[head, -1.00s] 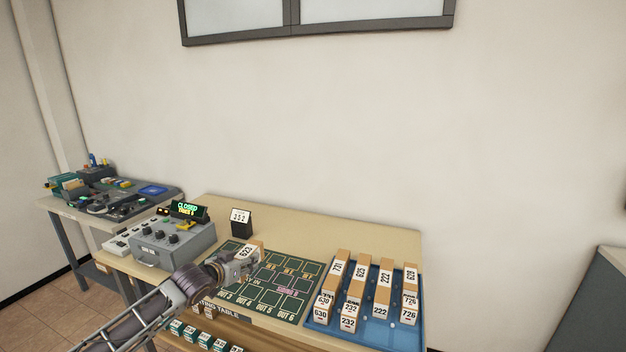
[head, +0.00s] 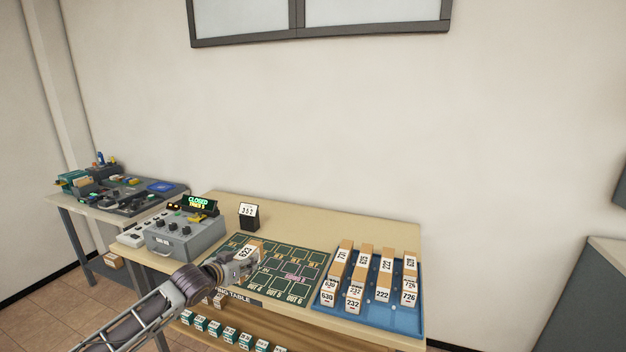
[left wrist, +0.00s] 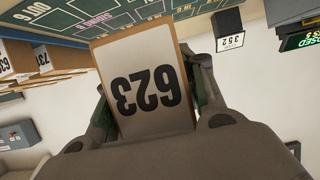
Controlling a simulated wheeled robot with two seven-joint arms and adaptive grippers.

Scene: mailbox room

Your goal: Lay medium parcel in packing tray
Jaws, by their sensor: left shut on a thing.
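My left gripper (head: 243,266) is shut on a parcel with a white label reading 623 (head: 246,251), above the green sorting mat (head: 296,263). In the left wrist view the parcel (left wrist: 140,78) sits between the two fingers, its label facing the camera and upside down there. I cannot tell how large it is against the other parcels. The blue tray (head: 380,316) on the right of the table holds several numbered parcels, some standing in front of others. No tray in view is marked as the packing tray. My right gripper is out of view.
A grey control box (head: 180,238) with a lit CLOSED sign (head: 200,205) stands left of the mat. A small dark stand reading 352 (head: 249,216) is behind the mat. A cluttered side table (head: 115,195) stands at far left.

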